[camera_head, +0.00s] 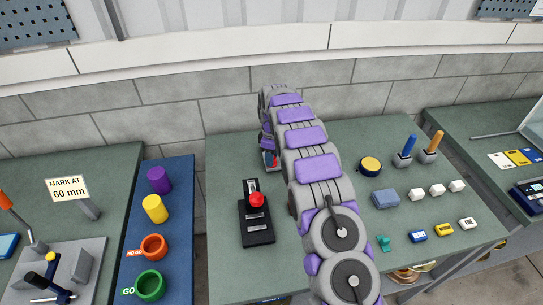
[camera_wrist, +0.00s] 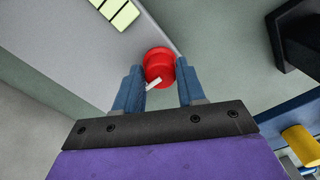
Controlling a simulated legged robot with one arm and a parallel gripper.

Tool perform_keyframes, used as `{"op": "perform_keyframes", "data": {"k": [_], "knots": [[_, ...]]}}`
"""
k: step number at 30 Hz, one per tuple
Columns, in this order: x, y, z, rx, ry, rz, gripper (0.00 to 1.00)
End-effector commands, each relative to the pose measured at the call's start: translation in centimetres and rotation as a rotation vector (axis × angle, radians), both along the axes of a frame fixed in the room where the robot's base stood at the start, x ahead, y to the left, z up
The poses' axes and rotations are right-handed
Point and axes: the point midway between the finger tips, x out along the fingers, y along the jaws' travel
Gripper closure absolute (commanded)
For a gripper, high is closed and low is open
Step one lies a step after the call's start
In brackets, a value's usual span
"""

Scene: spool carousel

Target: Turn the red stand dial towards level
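The red stand dial (camera_wrist: 160,62) shows in the wrist view as a round red knob with a white pointer mark, on a grey face. My gripper (camera_wrist: 159,72) has one blue finger on each side of the dial. The fingers are apart and the dial sits between their tips; I cannot tell whether either finger touches it. In the head view, my arm hides most of the stand, and only a small red and grey part (camera_head: 270,160) shows beside the arm. My gripper is hidden there.
Pale squares (camera_wrist: 117,11) sit on the grey face near the dial. A black device with a red knob (camera_head: 257,200) stands in front of the stand. A blue mat (camera_head: 180,240) with cylinders and rings lies at left. Blocks and a yellow round object (camera_head: 371,165) are at right.

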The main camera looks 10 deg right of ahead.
Motion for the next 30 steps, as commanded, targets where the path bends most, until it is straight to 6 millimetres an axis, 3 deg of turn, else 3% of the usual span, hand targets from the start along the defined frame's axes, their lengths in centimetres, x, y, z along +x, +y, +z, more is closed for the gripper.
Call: {"op": "perform_keyframes", "data": {"k": [10, 20, 30], "knots": [[0.01, -0.02, 0.01, 0.0, 0.0, 0.0, 0.95], [0.04, 0.0, 0.14, 0.001, 0.0, -0.048, 0.95], [-0.02, -0.03, 0.26, 0.0, 0.002, -0.283, 0.95]]}}
